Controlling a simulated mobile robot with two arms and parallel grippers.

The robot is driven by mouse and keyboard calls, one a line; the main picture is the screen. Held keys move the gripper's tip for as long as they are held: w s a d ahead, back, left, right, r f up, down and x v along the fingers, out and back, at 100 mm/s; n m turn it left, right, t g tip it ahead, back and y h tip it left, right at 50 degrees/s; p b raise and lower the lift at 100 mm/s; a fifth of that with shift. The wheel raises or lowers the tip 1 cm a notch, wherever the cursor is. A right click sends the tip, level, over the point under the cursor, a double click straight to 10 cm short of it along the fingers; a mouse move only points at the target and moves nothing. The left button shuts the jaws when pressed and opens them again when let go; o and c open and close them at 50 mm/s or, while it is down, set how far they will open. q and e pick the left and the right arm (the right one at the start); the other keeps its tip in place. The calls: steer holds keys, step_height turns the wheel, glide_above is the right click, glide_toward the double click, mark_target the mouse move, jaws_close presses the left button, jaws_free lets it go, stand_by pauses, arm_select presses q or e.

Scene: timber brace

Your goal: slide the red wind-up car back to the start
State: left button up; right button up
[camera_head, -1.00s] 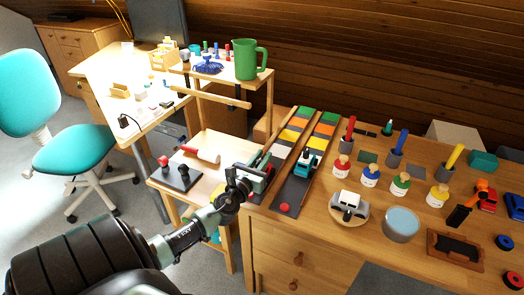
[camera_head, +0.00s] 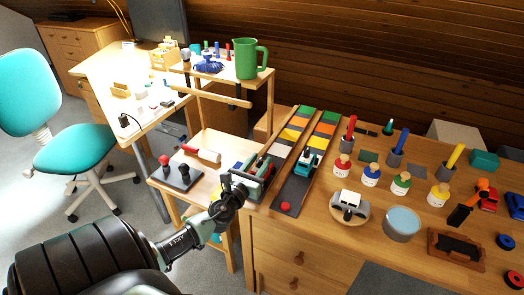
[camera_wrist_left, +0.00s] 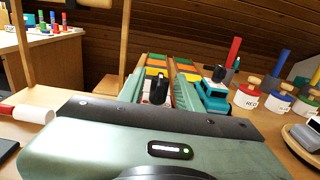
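The left track strip (camera_head: 276,152) has green, orange, yellow and pale bands. My left gripper (camera_head: 262,167) is low over its near end, fingers pointing along the strip. In the left wrist view its two green fingers (camera_wrist_left: 158,92) stand apart. Between them shows a small red-and-white thing with a black upright part (camera_wrist_left: 158,88), which looks like the wind-up car; its lower part is hidden. Contact with the fingers cannot be told. A teal car (camera_head: 308,160) sits on the right track strip (camera_head: 290,190), which has a red button at its near end. My right gripper is out of view.
Left of the gripper, a low table holds a black box with knobs (camera_head: 178,175) and a red-and-white roller (camera_head: 202,155). A rail (camera_head: 222,98) and raised shelf stand behind.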

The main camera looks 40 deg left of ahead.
arm_select(q)
steer(key=v, duration=0.5)
steer(key=shift+s+d+b, duration=0.1)
steer(key=shift+s+b, duration=0.2)
